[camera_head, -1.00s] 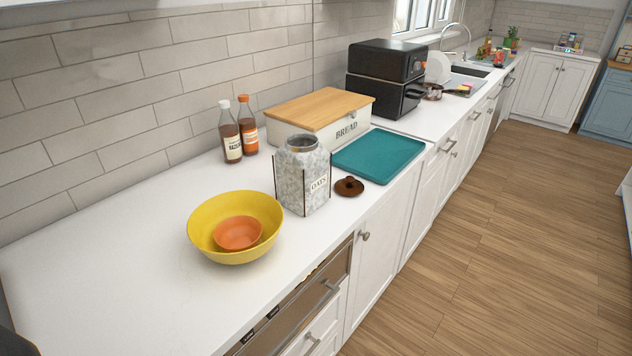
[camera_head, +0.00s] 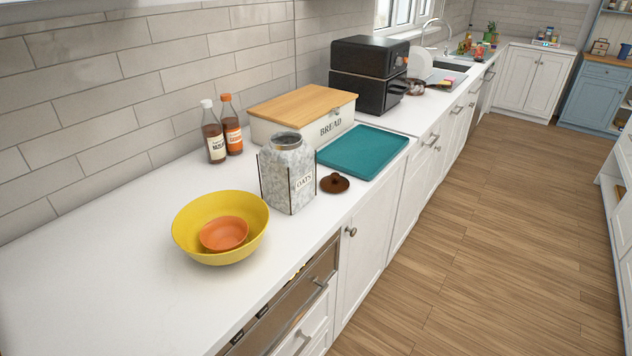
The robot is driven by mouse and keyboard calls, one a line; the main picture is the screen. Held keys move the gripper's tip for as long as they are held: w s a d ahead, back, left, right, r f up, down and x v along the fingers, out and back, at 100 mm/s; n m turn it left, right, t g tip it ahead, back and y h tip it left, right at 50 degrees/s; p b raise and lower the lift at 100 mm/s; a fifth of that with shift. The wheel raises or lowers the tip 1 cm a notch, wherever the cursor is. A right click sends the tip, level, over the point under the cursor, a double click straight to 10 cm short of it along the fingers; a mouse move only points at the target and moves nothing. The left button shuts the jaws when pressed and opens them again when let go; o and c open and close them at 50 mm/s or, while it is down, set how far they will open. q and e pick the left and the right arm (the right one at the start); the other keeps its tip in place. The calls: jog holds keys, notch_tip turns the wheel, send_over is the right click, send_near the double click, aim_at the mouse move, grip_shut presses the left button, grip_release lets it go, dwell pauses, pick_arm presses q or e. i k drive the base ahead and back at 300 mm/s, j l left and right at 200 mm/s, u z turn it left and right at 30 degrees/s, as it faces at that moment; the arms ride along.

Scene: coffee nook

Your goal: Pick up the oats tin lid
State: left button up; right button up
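The oats tin (camera_head: 287,174) stands upright on the white counter, a grey mottled canister labelled OATS with its round mouth uncovered. The brown lid (camera_head: 334,183), with a small knob on top, lies on the counter just right of the tin, close to the front edge. It sits apart from the tin and near the corner of the teal tray. Neither of my grippers shows in the head view.
A yellow bowl (camera_head: 188,238) with an orange bowl (camera_head: 224,233) inside stands left of the tin. A teal tray (camera_head: 362,151), a bread box (camera_head: 301,113) and two bottles (camera_head: 214,139) (camera_head: 232,131) stand behind. The counter's left part is clear. Wooden floor (camera_head: 480,230) lies right.

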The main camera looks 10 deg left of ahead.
aim_at(334, 183)
jog(key=i+l+u, duration=0.1)
jog(key=u, duration=1.1)
jog(key=i+l+u, duration=0.1)
jog(key=l+u, duration=1.2)
jog(key=l, duration=0.35)
jog(key=k+l+u, duration=0.1)
jog(key=l, duration=0.5)
jog(key=k+l+u, duration=0.15)
jog(key=l, duration=0.15)
jog(key=k+l, duration=0.1)
jog(key=l, duration=0.3)
jog(key=k+l, duration=0.1)
jog(key=l, duration=0.3)
jog(key=k+l, duration=0.1)
jog(key=l, duration=0.3)
jog(key=k+l, duration=0.1)
jog(key=l, duration=0.25)
jog(key=k+l+u, duration=0.1)
jog(key=l, duration=0.3)
jog(key=k+l, duration=0.15)
jog(key=l, duration=0.25)
